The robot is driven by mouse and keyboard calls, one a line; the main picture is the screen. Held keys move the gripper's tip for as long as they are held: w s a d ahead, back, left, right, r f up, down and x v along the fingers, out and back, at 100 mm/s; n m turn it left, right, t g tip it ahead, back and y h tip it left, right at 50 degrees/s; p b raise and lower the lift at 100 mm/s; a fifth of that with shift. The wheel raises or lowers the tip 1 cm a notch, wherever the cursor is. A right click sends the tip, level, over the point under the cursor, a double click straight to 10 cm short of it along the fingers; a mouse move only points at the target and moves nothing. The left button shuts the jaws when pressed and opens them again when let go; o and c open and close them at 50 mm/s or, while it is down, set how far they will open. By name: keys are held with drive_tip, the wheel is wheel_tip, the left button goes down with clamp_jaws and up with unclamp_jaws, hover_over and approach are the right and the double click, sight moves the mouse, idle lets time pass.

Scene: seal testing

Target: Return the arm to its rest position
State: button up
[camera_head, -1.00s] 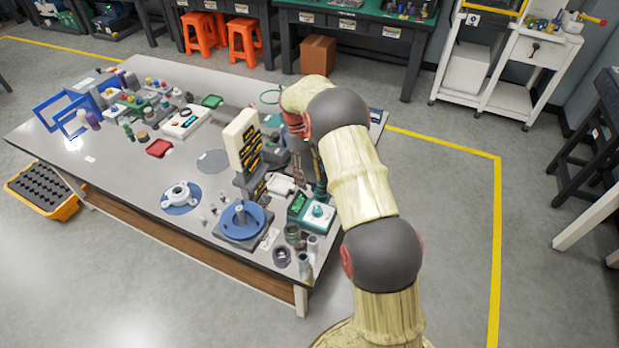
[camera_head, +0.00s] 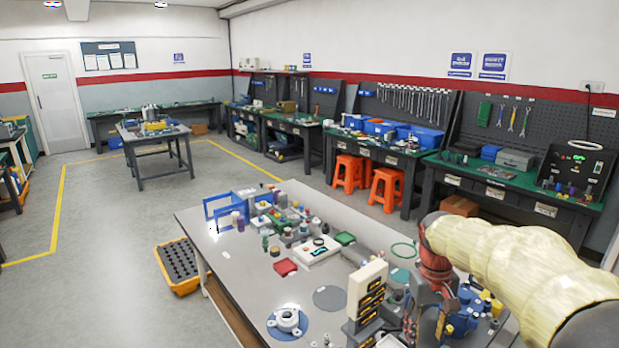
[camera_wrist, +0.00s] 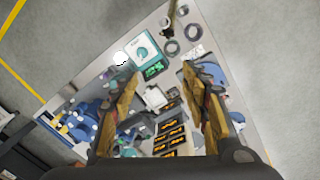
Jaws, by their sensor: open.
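My arm (camera_head: 510,265) reaches in from the right edge of the head view, over the right end of the grey table (camera_head: 230,275). Its end points down there, and the fingertips are hard to tell from the clutter. In the wrist view my gripper (camera_wrist: 158,72) is open, its two brown fingers spread wide with nothing held between them. Below the gap lie a white part (camera_wrist: 156,97), a green-screen device (camera_wrist: 146,55) and a stack of dark modules with orange marks (camera_wrist: 171,130).
A beige upright rack (camera_head: 366,290) stands close to my arm's end. A white flanged part (camera_head: 288,320) sits on a blue disc. Blue frames (camera_head: 222,207) stand at the table's far left. Orange stools (camera_head: 386,188) and workbenches are behind.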

drive_tip(key=s+a+r+t, duration=0.2)
drive_tip(key=s, duration=0.6)
drive_tip(key=s+a+r+t, duration=0.2)
drive_tip(key=s+a, duration=0.1)
drive_tip(key=s, duration=0.5)
drive_tip(key=s+a+r+m+t, duration=0.1)
drive_tip(key=s+a, duration=0.2)
drive_tip(key=s, duration=0.5)
drive_tip(key=shift+r+t+y, duration=0.3)
drive_tip(key=shift+r+t, duration=0.1)
drive_tip(key=shift+o, duration=0.5)
drive_tip(key=shift+w, duration=0.1)
